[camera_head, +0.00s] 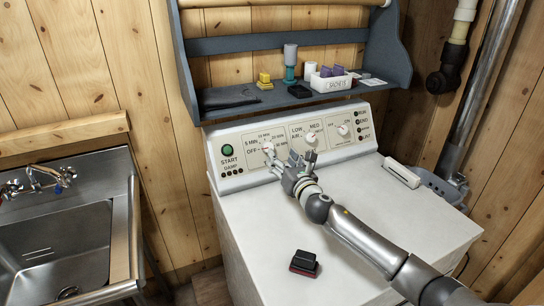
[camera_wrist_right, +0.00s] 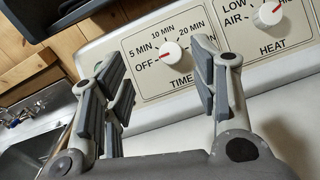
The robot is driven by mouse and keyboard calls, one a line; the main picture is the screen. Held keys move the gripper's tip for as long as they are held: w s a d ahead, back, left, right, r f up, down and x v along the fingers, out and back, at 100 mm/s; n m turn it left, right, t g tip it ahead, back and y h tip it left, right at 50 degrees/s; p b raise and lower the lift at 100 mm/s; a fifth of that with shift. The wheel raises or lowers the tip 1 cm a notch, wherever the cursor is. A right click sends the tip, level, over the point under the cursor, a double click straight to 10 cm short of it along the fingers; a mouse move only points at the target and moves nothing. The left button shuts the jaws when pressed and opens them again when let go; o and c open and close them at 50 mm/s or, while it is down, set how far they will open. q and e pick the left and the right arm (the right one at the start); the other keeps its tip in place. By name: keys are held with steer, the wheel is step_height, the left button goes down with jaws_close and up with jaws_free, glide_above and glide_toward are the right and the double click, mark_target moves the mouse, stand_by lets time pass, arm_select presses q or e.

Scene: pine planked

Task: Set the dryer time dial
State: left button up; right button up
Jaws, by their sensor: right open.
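The dryer's time dial (camera_head: 268,147) is a white knob with a red pointer on the sloped control panel. In the right wrist view the time dial (camera_wrist_right: 173,52) has its pointer toward OFF; minute labels run around it. My right gripper (camera_head: 286,163) is open and empty, just in front of the panel. In the wrist view the dial shows between the spread fingers of the right gripper (camera_wrist_right: 157,80), beyond their tips, with no visible contact. My left gripper is out of view.
The heat dial (camera_head: 311,138), another knob (camera_head: 343,130) and the green start button (camera_head: 227,150) share the panel. A blue-grey shelf (camera_head: 230,46) with small items hangs above. A black and red block (camera_head: 304,262) lies on the dryer top. A sink (camera_head: 60,235) stands left.

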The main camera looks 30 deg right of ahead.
mark_target(269, 147)
steer(key=w+f, duration=0.1)
steer(key=w, duration=0.2)
steer(key=w+d+f+b, duration=0.1)
steer(key=w, duration=0.2)
steer(key=w+f+b, duration=0.1)
steer(key=w, duration=0.2)
steer(key=shift+d+f, duration=0.15)
steer(key=shift+d, duration=0.15)
steer(key=shift+w+d, duration=0.1)
steer(key=shift+w, duration=0.95)
steer(key=shift+c, duration=0.5)
steer(key=c, duration=0.9)
